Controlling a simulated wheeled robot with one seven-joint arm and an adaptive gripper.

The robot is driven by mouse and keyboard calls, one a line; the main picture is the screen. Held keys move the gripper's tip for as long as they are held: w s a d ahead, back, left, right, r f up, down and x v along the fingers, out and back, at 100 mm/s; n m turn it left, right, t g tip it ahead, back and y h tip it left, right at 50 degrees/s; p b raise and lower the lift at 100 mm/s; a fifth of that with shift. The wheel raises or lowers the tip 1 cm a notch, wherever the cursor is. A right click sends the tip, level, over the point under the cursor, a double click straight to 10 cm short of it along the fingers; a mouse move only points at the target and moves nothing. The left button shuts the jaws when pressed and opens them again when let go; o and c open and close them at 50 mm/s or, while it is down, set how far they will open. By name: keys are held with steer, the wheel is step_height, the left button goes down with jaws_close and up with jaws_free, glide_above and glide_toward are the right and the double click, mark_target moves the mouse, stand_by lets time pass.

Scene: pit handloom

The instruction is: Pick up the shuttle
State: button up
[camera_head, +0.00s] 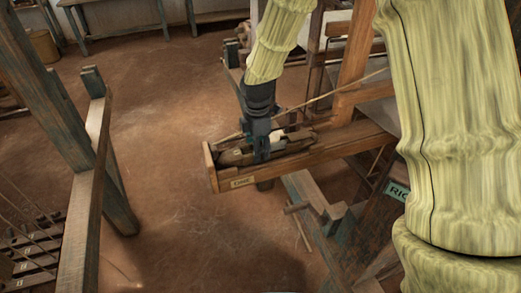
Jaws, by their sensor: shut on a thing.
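The shuttle (232,157) is a dark brown, boat-shaped wooden piece with a pale part near its middle. The fingers hide part of the shuttle. I cannot tell whether the shuttle touches the box floor.
Wooden loom posts (357,55) rise behind the box on the right. A green sign (397,191) is at the right, partly hidden by my arm. A wooden frame (88,190) stands at the left. The brown floor (165,110) between is clear.

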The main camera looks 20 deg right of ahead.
step_height(320, 180, up, 10)
steer(key=b, duration=0.3)
steer(key=shift+f, duration=0.25)
steer(key=shift+d+f, duration=0.1)
stand_by(0.9)
